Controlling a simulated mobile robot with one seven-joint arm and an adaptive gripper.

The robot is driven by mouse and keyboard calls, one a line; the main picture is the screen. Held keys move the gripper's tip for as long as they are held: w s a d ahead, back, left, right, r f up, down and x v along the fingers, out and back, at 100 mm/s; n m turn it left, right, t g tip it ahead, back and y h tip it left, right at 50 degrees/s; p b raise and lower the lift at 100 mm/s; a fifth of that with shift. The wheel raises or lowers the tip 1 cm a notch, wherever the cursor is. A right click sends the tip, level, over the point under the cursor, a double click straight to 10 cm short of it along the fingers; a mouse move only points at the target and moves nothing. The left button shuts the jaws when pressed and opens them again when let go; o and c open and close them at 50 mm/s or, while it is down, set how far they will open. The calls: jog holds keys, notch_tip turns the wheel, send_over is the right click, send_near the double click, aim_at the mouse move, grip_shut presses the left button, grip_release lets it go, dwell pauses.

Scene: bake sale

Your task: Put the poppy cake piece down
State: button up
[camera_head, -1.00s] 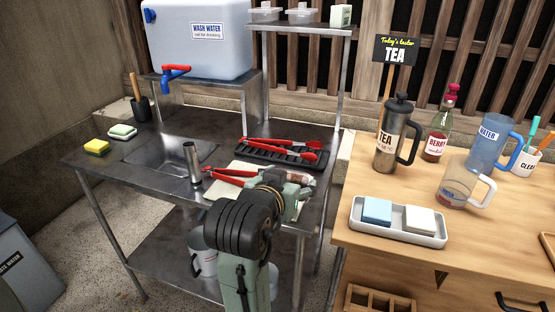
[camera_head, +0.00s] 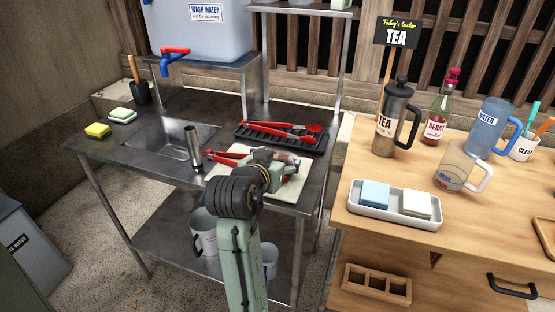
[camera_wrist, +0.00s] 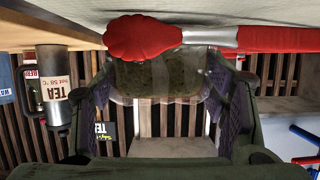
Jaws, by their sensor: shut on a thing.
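My gripper (camera_head: 279,168) is low over a cream board (camera_head: 222,160) on the steel table, its fingers partly hidden by my own arm. In the wrist view, which is upside down, my gripper (camera_wrist: 165,88) has its two dark pads closed on a see-through item with a brownish-green inside, seemingly the poppy cake piece (camera_wrist: 148,78). I cannot tell whether it touches the board. A red-tipped utensil (camera_wrist: 143,40) lies across the wrist view close to it. In the head view the piece cannot be made out clearly.
Red tongs (camera_head: 232,158) lie on the board left of my gripper. A black rack (camera_head: 259,138) with more red-handled tools stands behind. A steel cylinder (camera_head: 193,147) stands to the left. A wooden counter with a white tray (camera_head: 357,209) is to the right.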

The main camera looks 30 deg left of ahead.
jog(key=shift+f, duration=0.15)
jog(key=shift+o, duration=1.3)
jog(key=shift+f, duration=0.1)
jog(key=o, duration=0.5)
jog(key=shift+c, duration=0.2)
jog(key=shift+r, duration=0.4)
jog(key=b+v, duration=0.1)
jog(key=v, duration=1.1)
